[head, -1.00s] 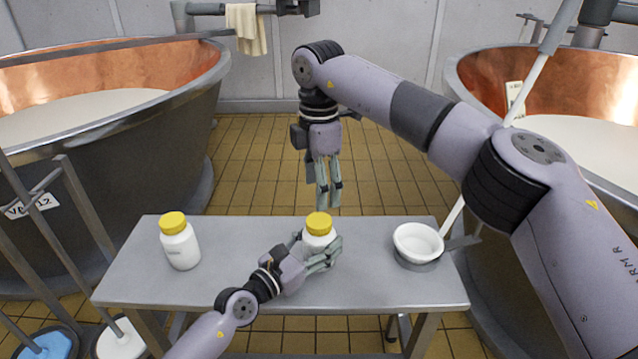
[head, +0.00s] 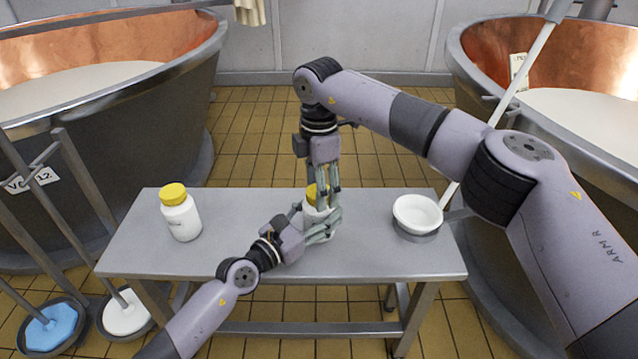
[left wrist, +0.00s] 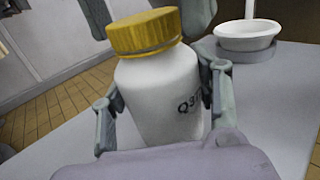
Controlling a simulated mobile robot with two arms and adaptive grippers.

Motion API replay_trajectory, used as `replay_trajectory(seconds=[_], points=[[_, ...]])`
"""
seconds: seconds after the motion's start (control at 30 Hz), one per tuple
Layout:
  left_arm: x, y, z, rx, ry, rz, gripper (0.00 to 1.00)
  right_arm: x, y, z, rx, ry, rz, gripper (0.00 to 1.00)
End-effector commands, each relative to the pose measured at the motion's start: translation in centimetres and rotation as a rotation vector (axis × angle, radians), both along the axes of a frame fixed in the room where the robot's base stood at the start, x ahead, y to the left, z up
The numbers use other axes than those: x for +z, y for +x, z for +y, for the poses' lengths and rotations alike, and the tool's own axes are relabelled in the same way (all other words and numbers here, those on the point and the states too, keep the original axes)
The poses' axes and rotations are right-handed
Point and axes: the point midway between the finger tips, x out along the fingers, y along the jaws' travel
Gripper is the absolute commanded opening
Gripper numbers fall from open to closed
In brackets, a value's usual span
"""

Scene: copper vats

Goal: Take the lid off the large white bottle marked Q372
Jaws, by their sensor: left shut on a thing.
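A white bottle (head: 313,219) with a yellow lid (head: 311,193) stands upright on the grey table. In the left wrist view the bottle (left wrist: 160,95) shows a partly hidden mark beginning "Q3", and its ridged yellow lid (left wrist: 144,32) is on. My left gripper (head: 322,230) is shut on the bottle's body, a finger on each side. My right gripper (head: 323,197) points down from above at the lid and partly hides it. In the left wrist view its fingers (left wrist: 148,12) stand apart on either side of the lid; I cannot tell whether they touch it.
A second white bottle with a yellow lid (head: 181,213) stands at the table's left. A white bowl (head: 417,212) sits in a grey holder at the right. The grey table (head: 240,200) is otherwise clear. Copper vats (head: 110,70) flank the scene.

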Motion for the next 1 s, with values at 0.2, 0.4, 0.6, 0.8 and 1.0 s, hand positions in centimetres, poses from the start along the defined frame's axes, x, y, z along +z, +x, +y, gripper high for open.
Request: replay_trajectory(seconds=[0.2,0.4,0.6,0.8,1.0], points=[[-0.01,0.01,0.03,0.001,0.000,0.000,0.00,0.02,0.01,-0.02,0.000,0.000,0.000,0.43],[-0.02,0.01,0.03,0.001,0.000,0.000,0.00,0.02,-0.01,-0.01,0.000,0.000,0.001,0.30],[-0.02,0.02,0.04,0.001,0.000,0.000,0.00,0.02,-0.03,-0.01,0.000,0.000,0.001,0.17],[-0.02,0.03,0.04,0.001,0.000,0.000,0.00,0.01,-0.04,-0.02,0.021,-0.001,0.002,0.11],[-0.03,0.03,0.05,0.001,-0.001,0.001,0.00,0.01,-0.03,-0.02,0.308,-0.001,0.002,0.11]])
